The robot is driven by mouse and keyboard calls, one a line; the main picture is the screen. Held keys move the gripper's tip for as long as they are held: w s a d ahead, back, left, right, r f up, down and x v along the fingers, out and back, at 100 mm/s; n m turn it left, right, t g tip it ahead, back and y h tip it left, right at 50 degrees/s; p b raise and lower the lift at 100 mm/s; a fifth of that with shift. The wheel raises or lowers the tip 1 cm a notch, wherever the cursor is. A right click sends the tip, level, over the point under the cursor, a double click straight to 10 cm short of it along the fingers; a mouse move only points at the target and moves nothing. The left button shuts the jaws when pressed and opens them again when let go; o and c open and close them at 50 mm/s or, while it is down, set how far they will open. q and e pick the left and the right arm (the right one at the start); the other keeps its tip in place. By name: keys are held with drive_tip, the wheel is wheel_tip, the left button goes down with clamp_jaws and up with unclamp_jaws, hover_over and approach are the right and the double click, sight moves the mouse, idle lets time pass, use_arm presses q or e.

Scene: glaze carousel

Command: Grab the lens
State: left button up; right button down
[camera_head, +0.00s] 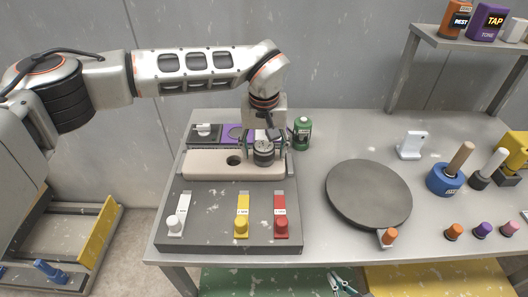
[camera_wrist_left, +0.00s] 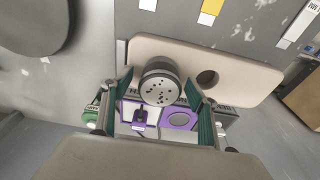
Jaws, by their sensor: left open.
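The left wrist view shows this cylinder (camera_wrist_left: 158,88) between the open fingers, with no clear contact. Beside it the block has an empty round hole (camera_wrist_left: 207,78). Behind the block, a purple plate (camera_head: 228,140) carries a round grey disc (camera_wrist_left: 181,119). I cannot tell for sure which item is the lens. What looks like my right gripper (camera_head: 341,284) shows partly at the bottom edge.
White, yellow (camera_head: 242,215) and red (camera_head: 281,215) tags with knobs lie on the dark panel in front. A green jar (camera_head: 302,133) stands close right of the left gripper. A dark round turntable (camera_head: 368,192) is further right.

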use_arm(q)
drive_tip(key=c, duration=1.2)
drive_tip(key=shift+c, duration=0.8)
drive_tip(key=shift+r, duration=0.1)
